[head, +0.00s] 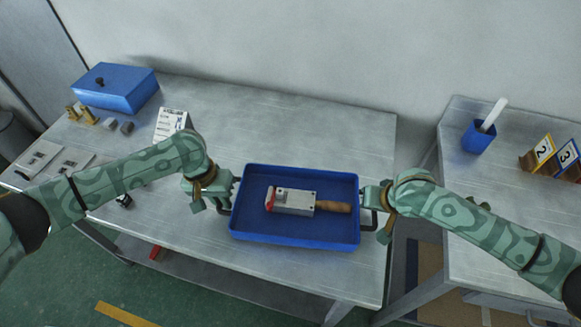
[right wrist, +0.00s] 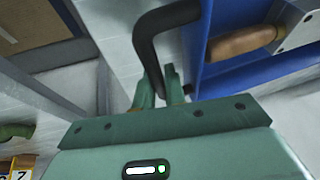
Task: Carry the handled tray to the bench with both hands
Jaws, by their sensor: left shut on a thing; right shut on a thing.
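The handled tray (head: 340,239) is a blue rectangular tray with dark handles on its left and right ends. It is over the front right part of the grey metal table in the head view; I cannot tell whether it touches the top. A metal block with a red end and a wooden handle (head: 300,203) lies in it. My left gripper (head: 226,192) is shut on the left handle. My right gripper (head: 377,209) is shut on the right handle; the right wrist view shows the dark handle (right wrist: 146,45) between its fingers (right wrist: 161,92).
The table (head: 300,125) also bears a blue lidded box (head: 116,88), small brass parts, grey blocks and a white card (head: 171,123) at left. Across a gap at right, a second table (head: 470,185) holds a blue cup (head: 477,137) and numbered yellow holders (head: 540,153).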

